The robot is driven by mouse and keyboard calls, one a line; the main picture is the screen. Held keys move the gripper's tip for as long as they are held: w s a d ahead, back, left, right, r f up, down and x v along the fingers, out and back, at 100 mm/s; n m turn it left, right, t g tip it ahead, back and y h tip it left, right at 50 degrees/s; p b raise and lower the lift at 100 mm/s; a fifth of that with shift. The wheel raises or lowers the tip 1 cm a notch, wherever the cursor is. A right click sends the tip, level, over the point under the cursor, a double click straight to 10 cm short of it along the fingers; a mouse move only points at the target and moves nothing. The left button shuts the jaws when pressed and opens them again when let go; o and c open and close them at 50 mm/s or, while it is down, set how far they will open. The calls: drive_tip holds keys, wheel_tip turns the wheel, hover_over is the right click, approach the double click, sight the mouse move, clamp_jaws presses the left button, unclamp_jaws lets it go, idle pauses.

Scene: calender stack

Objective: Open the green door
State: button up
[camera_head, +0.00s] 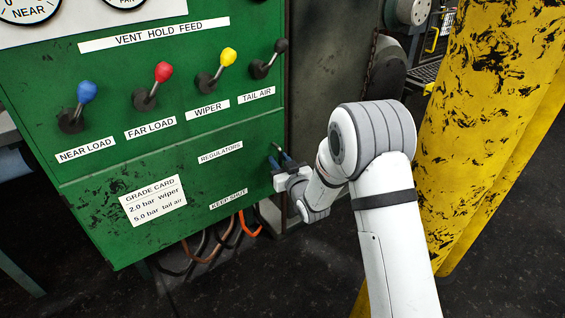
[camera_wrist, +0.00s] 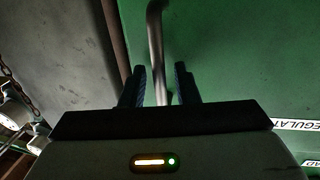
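The green door (camera_head: 185,185) is the lower panel of the green cabinet in the head view. It looks shut, flush with the panel above. It bears a "REGULATORS" label, a "KEEP SHUT" label and a grade card. My gripper (camera_head: 281,160) is at the door's right edge. In the wrist view, a grey metal bar handle (camera_wrist: 156,40) stands out from the green surface and runs between my two blue fingers (camera_wrist: 160,82). A gap shows on each side of the bar, so the fingers are open around it.
Above the door are blue (camera_head: 86,92), red (camera_head: 163,72), yellow (camera_head: 228,57) and black (camera_head: 281,46) levers. Hoses (camera_head: 228,238) hang below the cabinet. A scuffed yellow post (camera_head: 485,110) stands close right of my arm. Dark floor (camera_head: 290,285) lies open in front.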

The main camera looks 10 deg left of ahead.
clamp_jaws()
idle(0.4)
